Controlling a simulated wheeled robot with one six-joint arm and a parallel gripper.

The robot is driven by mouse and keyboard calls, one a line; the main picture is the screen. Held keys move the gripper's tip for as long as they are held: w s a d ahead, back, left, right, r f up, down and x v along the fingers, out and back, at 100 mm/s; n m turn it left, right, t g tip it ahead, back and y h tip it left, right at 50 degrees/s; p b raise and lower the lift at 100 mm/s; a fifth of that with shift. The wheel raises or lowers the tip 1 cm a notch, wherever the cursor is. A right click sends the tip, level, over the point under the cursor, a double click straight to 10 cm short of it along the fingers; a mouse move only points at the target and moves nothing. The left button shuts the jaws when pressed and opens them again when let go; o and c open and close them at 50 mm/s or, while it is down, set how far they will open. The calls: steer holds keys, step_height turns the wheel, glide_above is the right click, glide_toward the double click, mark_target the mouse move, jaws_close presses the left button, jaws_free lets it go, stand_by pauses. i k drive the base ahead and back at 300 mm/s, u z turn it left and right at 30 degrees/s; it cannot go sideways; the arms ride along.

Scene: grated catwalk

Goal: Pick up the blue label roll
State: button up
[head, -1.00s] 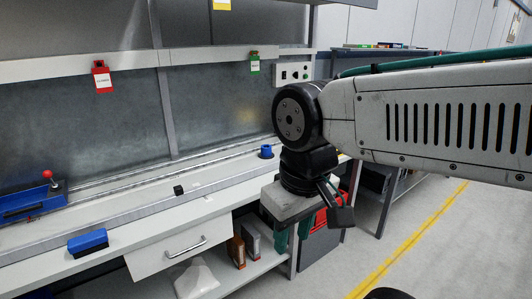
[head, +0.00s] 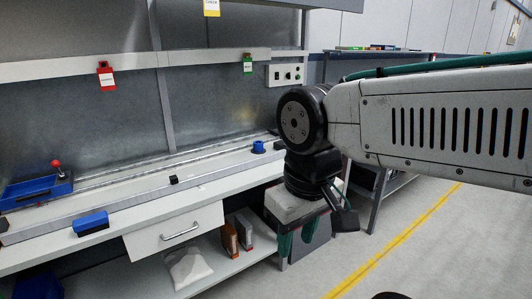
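The blue label roll (head: 258,147) appears to be the small dark blue round piece at the back right of the workbench, near the metal back panel. It is small in the head view, so its details are hard to tell. My gripper (head: 297,238) hangs below my arm's wrist, pointing down, in front of the bench's right end.
The workbench (head: 140,212) holds a blue brush-like block (head: 90,223), a small black block (head: 174,180) and a blue fixture with a red knob (head: 40,188). A drawer (head: 180,232) is shut. Boxes (head: 229,240) and a white bag (head: 188,268) lie on the lower shelf. Floor is open at right.

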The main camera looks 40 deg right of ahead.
mark_target(257, 147)
steer(key=z, duration=1.4)
steer(key=i, duration=0.75)
steer(key=z, duration=0.35)
steer(key=i, duration=1.4)
steer(key=u, duration=1.25)
steer(key=i, duration=0.45)
steer(key=u, duration=0.5)
